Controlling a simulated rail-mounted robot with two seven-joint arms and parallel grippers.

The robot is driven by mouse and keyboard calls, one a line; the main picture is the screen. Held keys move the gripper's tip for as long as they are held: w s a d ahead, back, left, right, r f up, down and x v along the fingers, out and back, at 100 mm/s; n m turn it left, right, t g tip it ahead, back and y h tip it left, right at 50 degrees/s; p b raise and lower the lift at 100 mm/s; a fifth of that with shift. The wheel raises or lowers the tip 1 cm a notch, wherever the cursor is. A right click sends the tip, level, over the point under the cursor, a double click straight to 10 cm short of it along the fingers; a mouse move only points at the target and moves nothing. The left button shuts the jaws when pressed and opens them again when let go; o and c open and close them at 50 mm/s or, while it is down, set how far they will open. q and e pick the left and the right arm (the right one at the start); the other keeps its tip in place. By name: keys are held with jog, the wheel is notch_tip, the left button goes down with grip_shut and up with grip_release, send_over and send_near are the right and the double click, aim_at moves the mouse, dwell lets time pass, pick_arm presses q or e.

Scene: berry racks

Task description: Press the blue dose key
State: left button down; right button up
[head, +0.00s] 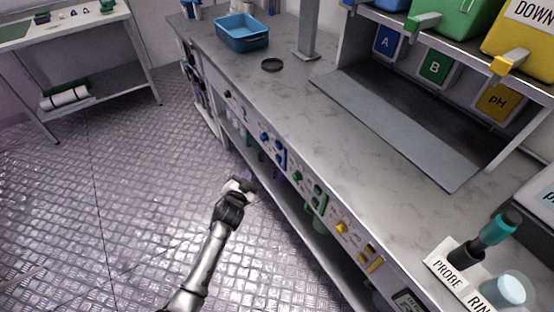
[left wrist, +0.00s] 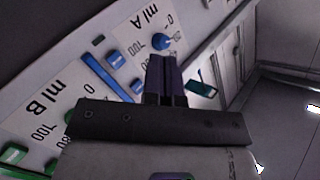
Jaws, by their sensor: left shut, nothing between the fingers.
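Dosing controls run along the front panel of the bench. In the head view, a blue knob (head: 264,136) sits beside a blue key area (head: 281,157). The left wrist view shows a blue knob (left wrist: 162,41) by the "ml A" lettering, a long blue bar (left wrist: 107,77) and smaller blue pieces (left wrist: 114,59). I cannot tell for sure which blue piece is the dose key. My left gripper (head: 243,186) is shut and empty, in front of the panel; its fingers (left wrist: 167,78) point towards the panel near the blue knob, and contact cannot be judged. My right gripper is not in view.
Green controls (head: 318,193) and yellow controls (head: 369,257) follow along the panel. Below is an open shelf (head: 300,215). The bench (head: 290,95) carries a blue tub (head: 242,38) and a probe holder (head: 452,258). The metal floor on the left is clear.

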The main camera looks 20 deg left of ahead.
aim_at(278, 159)
pick_arm(q)
jog(key=w+d+b, duration=0.6)
jog(key=b, duration=0.1)
jog(key=shift+w, duration=0.25)
dwell(0.3)
dwell(0.8)
dwell(0.7)
jog(key=shift+w+d, duration=0.1)
dwell(0.5)
jog(key=shift+w+d, duration=0.2)
